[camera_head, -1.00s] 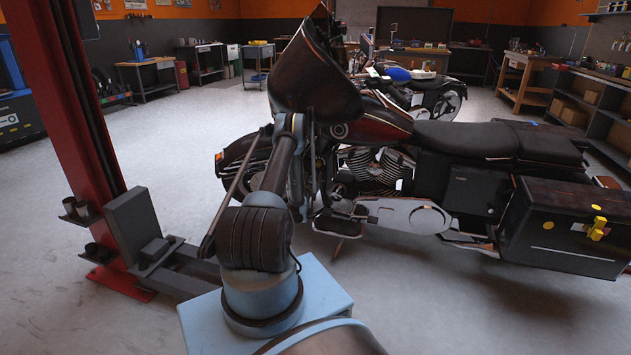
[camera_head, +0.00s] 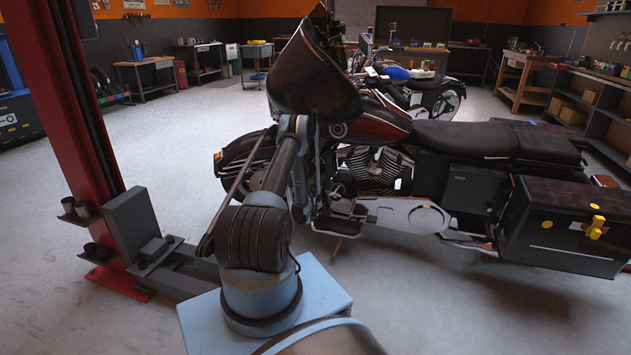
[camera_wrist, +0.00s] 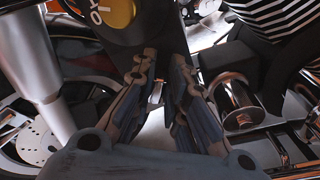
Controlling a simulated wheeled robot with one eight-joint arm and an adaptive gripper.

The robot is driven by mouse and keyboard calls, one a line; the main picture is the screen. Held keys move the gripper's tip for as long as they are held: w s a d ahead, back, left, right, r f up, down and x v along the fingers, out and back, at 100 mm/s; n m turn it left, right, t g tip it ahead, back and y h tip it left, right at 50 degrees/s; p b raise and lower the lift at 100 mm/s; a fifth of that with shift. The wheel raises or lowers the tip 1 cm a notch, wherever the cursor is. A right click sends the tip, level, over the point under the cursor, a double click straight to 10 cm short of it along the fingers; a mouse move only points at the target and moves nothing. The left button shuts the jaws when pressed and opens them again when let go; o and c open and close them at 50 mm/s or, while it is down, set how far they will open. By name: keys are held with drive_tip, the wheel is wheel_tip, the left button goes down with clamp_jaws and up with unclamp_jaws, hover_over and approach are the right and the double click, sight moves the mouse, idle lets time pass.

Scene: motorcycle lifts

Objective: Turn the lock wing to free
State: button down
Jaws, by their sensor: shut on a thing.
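In the wrist view, the two fingers of my gripper (camera_wrist: 161,66) come in from below and are closed on a dark part that I take to be the lock wing (camera_wrist: 165,38). The fingertips stand a little apart, on either side of its lower end. A round yellow-orange dial with white marks (camera_wrist: 116,12) sits on the same dark piece, at the top edge of the view, partly cut off. In the head view, my arm reaches toward the near side of a dark red and black motorcycle (camera_head: 470,138). My gripper is hidden there behind my arm.
A red lift post (camera_head: 75,130) with a grey bracket (camera_head: 133,226) stands close on the left. A black side case with a yellow latch (camera_head: 595,228) is at the right. A second motorcycle (camera_head: 440,100) and workbenches stand behind. The floor at left is open.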

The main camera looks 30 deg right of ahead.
drive_tip(key=shift+s+d+f+m, duration=0.1)
drive_tip(key=shift+m, duration=0.8)
drive_tip(key=c, duration=1.6)
unclamp_jaws()
